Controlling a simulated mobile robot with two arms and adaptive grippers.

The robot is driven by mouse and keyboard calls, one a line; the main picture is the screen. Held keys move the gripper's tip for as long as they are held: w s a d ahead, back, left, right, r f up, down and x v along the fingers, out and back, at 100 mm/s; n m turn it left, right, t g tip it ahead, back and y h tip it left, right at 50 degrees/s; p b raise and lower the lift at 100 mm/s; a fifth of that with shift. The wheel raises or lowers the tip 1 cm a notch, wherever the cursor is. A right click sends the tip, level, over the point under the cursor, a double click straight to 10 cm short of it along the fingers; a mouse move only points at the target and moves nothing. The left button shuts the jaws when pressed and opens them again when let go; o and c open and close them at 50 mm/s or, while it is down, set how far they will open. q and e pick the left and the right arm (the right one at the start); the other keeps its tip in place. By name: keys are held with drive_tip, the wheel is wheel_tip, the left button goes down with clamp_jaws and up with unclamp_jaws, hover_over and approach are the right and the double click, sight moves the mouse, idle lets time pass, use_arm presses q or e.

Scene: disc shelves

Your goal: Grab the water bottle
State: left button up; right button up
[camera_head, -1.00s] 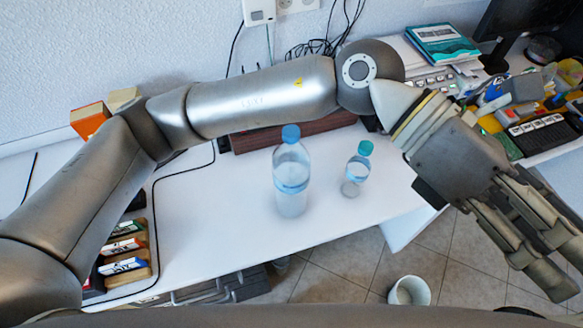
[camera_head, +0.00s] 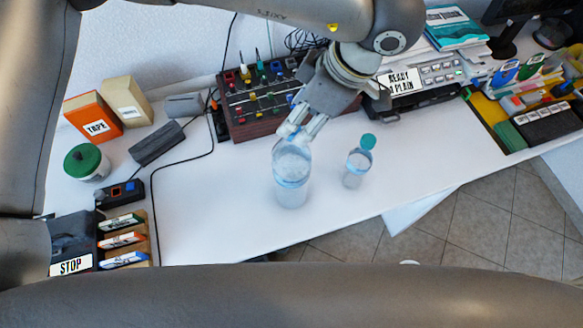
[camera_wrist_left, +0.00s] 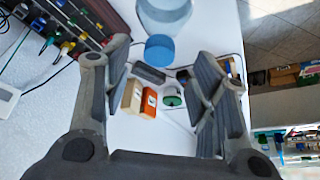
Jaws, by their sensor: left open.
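The larger clear water bottle (camera_head: 291,182) stands upright on the white table. Its blue cap (camera_wrist_left: 160,48) shows in the left wrist view between the fingers, and the bottle's shoulder is at that view's top edge. My left gripper (camera_head: 299,128) is open, reaching down to the top of this bottle, and hides the cap in the head view. Its spread fingers also show in the left wrist view (camera_wrist_left: 164,72). I cannot tell whether they touch the cap. A smaller bottle with a teal cap (camera_head: 354,170) stands to the right. My right gripper is not in view.
A control panel with knobs (camera_head: 262,95) lies behind the bottles. An orange box (camera_head: 92,115), a green-lidded jar (camera_head: 86,162) and a dark block (camera_head: 157,145) are at the left. The table's front edge is close; the surface left of the large bottle is clear.

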use_arm(q)
drive_tip(key=p+x, duration=0.3)
drive_tip(key=x, duration=0.2)
drive_tip(key=shift+f, duration=0.15)
drive_tip(key=shift+w+a+f, duration=0.1)
drive_tip(key=shift+a+f, duration=0.05)
drive_tip(key=shift+f, duration=0.15)
clamp_jaws()
drive_tip(key=shift+w+r, duration=0.1)
drive_tip(key=shift+r, duration=0.05)
